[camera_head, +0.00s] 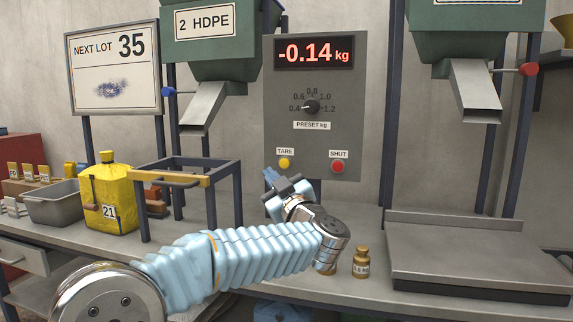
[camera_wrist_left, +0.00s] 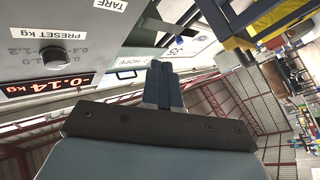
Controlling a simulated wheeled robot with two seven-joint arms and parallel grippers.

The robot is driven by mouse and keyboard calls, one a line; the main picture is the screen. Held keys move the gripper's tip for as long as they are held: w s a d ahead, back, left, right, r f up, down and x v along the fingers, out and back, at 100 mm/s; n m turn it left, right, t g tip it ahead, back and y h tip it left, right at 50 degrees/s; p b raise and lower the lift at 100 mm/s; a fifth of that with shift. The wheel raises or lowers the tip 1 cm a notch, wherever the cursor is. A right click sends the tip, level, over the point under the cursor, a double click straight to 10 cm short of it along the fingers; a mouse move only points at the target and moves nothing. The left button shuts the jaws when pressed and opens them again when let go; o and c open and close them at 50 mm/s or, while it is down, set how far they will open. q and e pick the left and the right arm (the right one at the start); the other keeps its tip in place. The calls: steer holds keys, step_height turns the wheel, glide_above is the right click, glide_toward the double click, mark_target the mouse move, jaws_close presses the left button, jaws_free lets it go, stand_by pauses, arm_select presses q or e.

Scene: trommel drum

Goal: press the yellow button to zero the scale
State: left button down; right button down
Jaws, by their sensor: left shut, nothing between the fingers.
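The yellow button (camera_head: 284,163) sits under the TARE label on the grey control panel (camera_head: 345,110). The red display (camera_head: 314,53) at the panel's top reads -0.14 kg. My left gripper (camera_head: 269,175) is shut and empty, its fingertips just below and left of the yellow button in the head view; I cannot tell the gap in depth. In the left wrist view the shut fingers (camera_wrist_left: 163,80) show beside the panel (camera_wrist_left: 60,25), and the TARE label (camera_wrist_left: 110,4) is at the top edge; the button is out of that frame. The scale's flat platform (camera_head: 480,255) is bare.
A red button (camera_head: 338,167) under SHUT is right of the yellow one. The PRESET knob (camera_head: 311,107) is above. A brass weight (camera_head: 361,263) stands near my left wrist. A dark frame with a yellow bar (camera_head: 170,177) and a yellow container (camera_head: 107,200) stand left.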

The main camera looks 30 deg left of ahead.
mark_target(284, 168)
arm_select(q)
steer(key=shift+w, duration=0.1)
steer(key=shift+w+a+p, duration=0.35)
steer(key=shift+w+p, duration=0.5)
steer(key=shift+w, duration=0.55)
steer(key=shift+w+a+p, duration=0.35)
steer(key=shift+w+p, duration=0.45)
steer(key=shift+w, duration=0.6)
steer(key=shift+w+a+p, duration=0.35)
steer(key=shift+w+p, duration=0.5)
steer(key=shift+w, duration=0.55)
steer(key=shift+w+a+p, duration=0.1)
steer(key=shift+w+p, duration=0.2)
steer(key=shift+w, duration=0.1)
